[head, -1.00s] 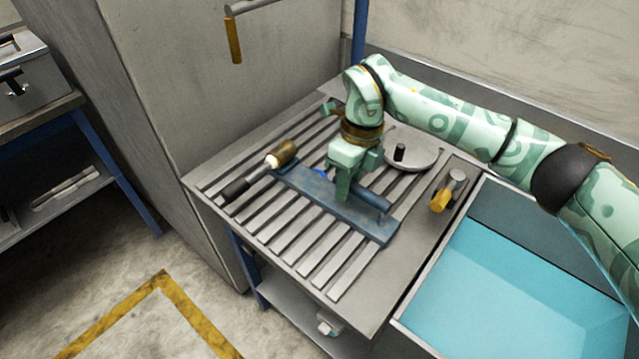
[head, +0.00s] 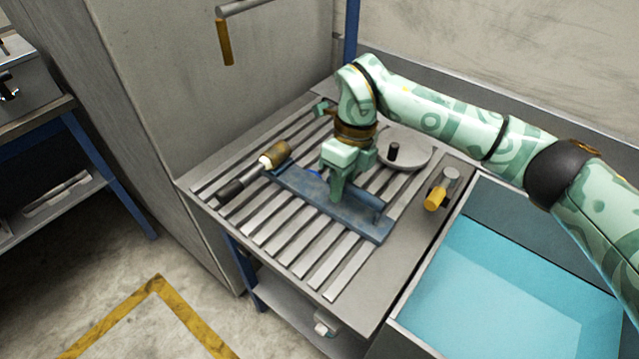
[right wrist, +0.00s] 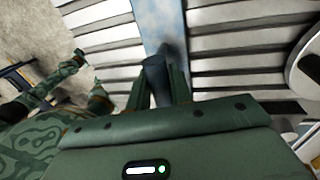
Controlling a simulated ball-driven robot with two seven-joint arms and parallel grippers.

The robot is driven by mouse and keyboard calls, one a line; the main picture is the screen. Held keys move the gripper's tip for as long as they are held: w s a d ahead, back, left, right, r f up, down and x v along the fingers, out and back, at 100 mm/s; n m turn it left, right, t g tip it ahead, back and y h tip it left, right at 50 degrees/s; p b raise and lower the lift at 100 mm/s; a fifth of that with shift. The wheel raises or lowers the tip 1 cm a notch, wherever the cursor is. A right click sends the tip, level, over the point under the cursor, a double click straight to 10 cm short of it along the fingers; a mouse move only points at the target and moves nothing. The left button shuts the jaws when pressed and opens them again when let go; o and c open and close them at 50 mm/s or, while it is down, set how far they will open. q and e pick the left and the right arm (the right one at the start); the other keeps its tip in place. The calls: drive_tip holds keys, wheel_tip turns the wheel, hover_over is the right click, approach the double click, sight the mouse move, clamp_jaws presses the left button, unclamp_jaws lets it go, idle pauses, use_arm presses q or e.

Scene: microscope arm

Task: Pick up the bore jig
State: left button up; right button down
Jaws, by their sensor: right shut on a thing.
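The bore jig, as I take it, is a long blue plate (head: 300,184) with a raised bar along it. It lies across the slatted bench top in the head view; I see no clear gap under it. My right gripper (head: 345,190) points down over its middle and is shut on the raised part. In the right wrist view the two fingers (right wrist: 160,88) flank a dark blue-grey piece of the jig (right wrist: 156,74), with the plate (right wrist: 160,22) running ahead. Green parts of mine show at left there, but no left jaw can be made out.
A brass-headed tool (head: 275,154) with a dark handle lies by the jig's far left end. A round grey disc (head: 412,152) with a black knob sits behind the gripper. A yellow-and-grey part (head: 437,195) lies right, beside a blue-lined basin (head: 510,290).

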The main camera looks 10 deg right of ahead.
drive_tip(key=shift+r, duration=0.2)
drive_tip(key=shift+w+r, duration=0.1)
drive_tip(key=shift+r, duration=0.15)
drive_tip(key=r, duration=0.2)
drive_tip(key=r+p, duration=0.1)
drive_tip(key=shift+s+a+r, duration=0.1)
drive_tip(key=shift+s+r, duration=0.05)
drive_tip(key=shift+s, duration=0.15)
use_arm(q)
drive_tip(key=shift+w+r+p, duration=0.15)
drive_tip(key=shift+r+p, duration=0.2)
drive_tip(key=shift+r, duration=0.25)
drive_tip(key=shift+w+r+p, duration=0.15)
drive_tip(key=shift+r+p, duration=0.2)
drive_tip(key=shift+r, duration=0.25)
use_arm(e)
drive_tip(key=s+a+r, duration=0.2)
drive_tip(key=s+r, duration=0.7)
drive_tip(key=s, duration=0.4)
drive_tip(key=shift+s+a, duration=0.15)
drive_tip(key=shift+a, duration=0.1)
use_arm(q)
drive_tip(key=shift+f, duration=0.1)
use_arm(e)
drive_tip(key=shift+f, duration=0.1)
